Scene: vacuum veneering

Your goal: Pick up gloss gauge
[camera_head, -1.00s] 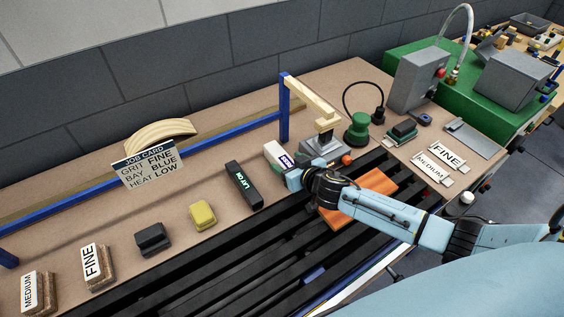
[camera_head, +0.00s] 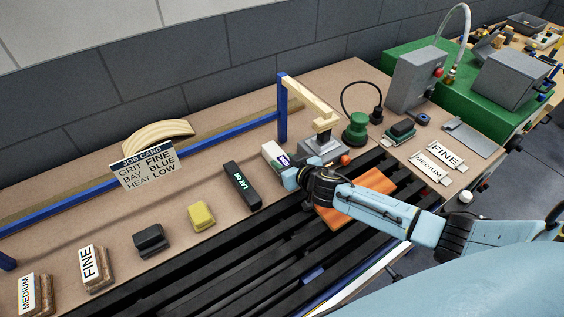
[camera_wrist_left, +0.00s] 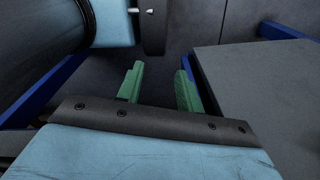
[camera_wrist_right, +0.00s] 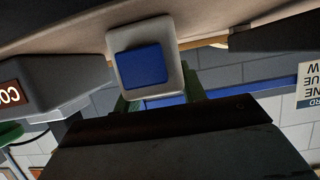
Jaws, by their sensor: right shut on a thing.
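The gloss gauge, a small white block with a dark purple-blue label (camera_head: 272,154), is on the brown bench between the black lettered device and the grey press-like stand. My right gripper (camera_head: 286,172) reaches it from the front and partly hides it. In the right wrist view the gauge shows as a pale block with a blue square face (camera_wrist_right: 146,65), between the green fingers, which are shut on it. I cannot tell any gap between gauge and bench. My left gripper (camera_wrist_left: 158,88) is open and empty in its own wrist view.
The black device (camera_head: 240,186) lies just left of the gauge, and the grey stand (camera_head: 322,148) is close on its right. A yellow block (camera_head: 201,216) sits farther left. Black slats (camera_head: 235,262) and an orange-brown panel (camera_head: 350,205) lie in front, under my right arm.

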